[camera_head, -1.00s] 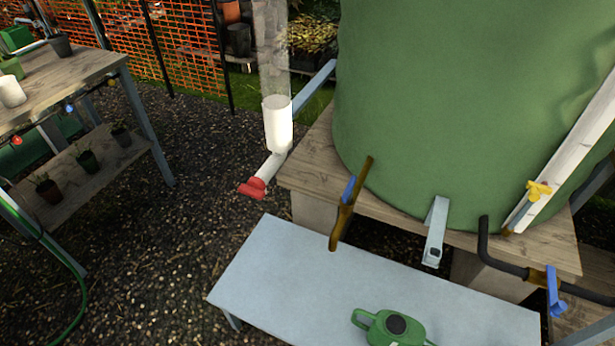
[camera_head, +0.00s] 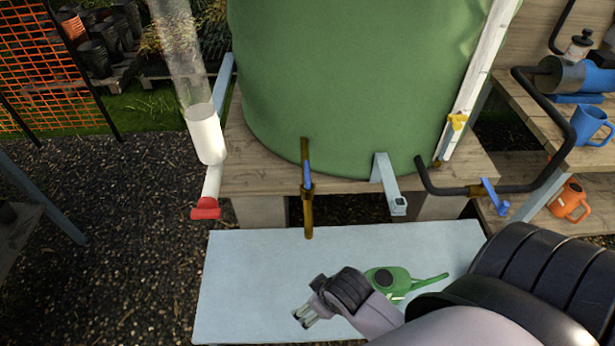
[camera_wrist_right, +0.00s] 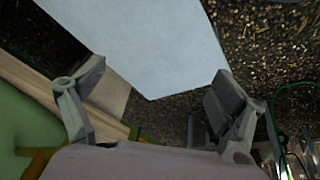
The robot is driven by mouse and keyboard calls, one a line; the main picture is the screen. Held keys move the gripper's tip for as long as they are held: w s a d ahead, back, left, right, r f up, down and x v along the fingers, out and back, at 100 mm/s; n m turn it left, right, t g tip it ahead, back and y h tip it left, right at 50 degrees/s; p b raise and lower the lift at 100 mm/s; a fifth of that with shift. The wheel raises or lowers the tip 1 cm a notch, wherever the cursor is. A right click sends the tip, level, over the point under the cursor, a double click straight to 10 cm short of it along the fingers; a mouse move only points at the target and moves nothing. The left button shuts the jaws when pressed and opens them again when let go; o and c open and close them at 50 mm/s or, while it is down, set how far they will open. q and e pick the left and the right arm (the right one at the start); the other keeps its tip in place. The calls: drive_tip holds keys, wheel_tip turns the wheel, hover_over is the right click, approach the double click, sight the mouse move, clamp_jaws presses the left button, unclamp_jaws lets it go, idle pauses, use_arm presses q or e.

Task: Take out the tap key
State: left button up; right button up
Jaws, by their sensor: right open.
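I cannot make out a tap key for certain. A pale blue-grey arm (camera_head: 388,182) with a small square end sticks out from under the green tank (camera_head: 350,80); whether a key sits in that end is too small to tell. A brown tap pipe (camera_head: 308,208) with a blue lever (camera_head: 307,175) hangs at the tank's front. My right gripper (camera_head: 304,317) is over the pale table, below and left of that arm, apart from it. Its fingers stand wide apart and empty in the right wrist view (camera_wrist_right: 160,95). My left gripper is not in view.
The pale blue table (camera_head: 245,270) is mostly bare. A clear tube with a red-ended elbow (camera_head: 206,208) is at left. A black pipe with a blue lever (camera_head: 495,196) juts out at right.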

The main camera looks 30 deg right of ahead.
drive_tip(key=w+a+r+n+t, duration=0.1)
drive_tip(key=w+r+n+t, duration=0.35)
drive_tip(key=w+r, duration=0.8)
drive_tip(key=w+a+r+n+t, duration=0.1)
drive_tip(key=w+r+n+t, duration=0.1)
drive_tip(key=w+r+t, duration=1)
drive_tip(key=a+r+n+y, duration=0.5)
drive_tip(key=r+n+y, duration=0.15)
drive_tip(key=r, duration=0.75)
drive_tip(key=s+a+r+n+g+y, duration=0.2)
drive_tip(key=a+r+n+g+y, duration=0.45)
drive_tip(key=n+y, duration=0.65)
drive_tip(key=n+g+h, duration=1.4)
drive_tip(key=n+h, duration=0.5)
drive_tip(key=h, duration=0.1)
approach(307, 171)
drive_tip(key=shift+y, duration=0.25)
drive_tip(key=f, duration=0.1)
drive_tip(key=f+p, duration=0.1)
drive_tip(key=f, duration=0.3)
drive_tip(key=shift+d, duration=0.35)
wheel_tip(307, 171, down, 5)
drive_tip(key=shift+s+a+f+p, duration=0.1)
drive_tip(key=shift+a+f+p, duration=0.05)
drive_tip(key=shift+p, duration=0.75)
drive_tip(key=shift+f, duration=0.35)
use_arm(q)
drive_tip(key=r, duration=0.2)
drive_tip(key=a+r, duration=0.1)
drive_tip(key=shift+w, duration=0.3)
